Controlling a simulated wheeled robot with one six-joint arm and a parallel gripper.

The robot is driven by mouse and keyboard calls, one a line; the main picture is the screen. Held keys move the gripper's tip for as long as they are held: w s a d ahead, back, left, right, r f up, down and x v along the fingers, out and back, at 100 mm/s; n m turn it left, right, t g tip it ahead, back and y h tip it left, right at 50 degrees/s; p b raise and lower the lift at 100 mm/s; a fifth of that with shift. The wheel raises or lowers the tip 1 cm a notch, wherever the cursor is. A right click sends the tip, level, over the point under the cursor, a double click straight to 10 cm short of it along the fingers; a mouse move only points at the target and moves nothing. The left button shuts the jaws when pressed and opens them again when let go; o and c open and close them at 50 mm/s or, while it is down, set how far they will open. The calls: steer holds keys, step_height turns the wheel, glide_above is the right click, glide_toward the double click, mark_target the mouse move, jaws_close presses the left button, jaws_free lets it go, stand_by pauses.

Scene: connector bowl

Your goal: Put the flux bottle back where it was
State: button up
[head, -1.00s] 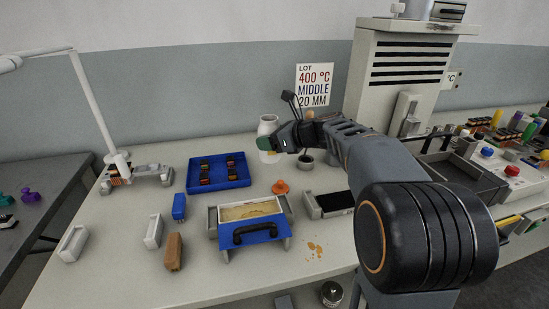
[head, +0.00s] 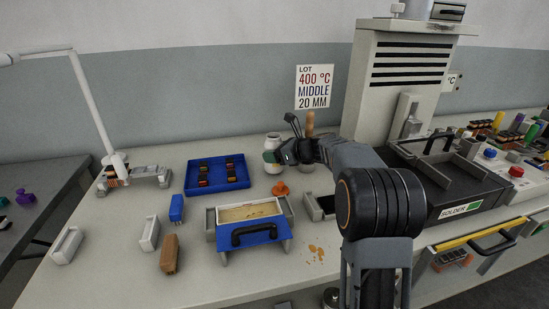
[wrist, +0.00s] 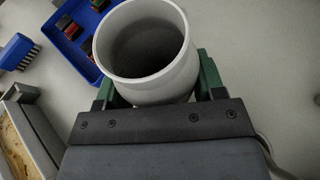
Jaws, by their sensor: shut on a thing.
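A blue tray (head: 187,187) with small connectors lies left of the bottle. An orange cone-like piece (head: 280,188) sits just in front. A blue-fronted box (head: 262,237) stands nearer. A pot with a wooden-handled tool (head: 309,122) is close on the right. Bare bench lies between tray and bottle.

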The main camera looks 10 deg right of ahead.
steer(key=shift+f, duration=0.55)
steer(key=shift+f, duration=0.2)
steer(key=o, duration=1.1)
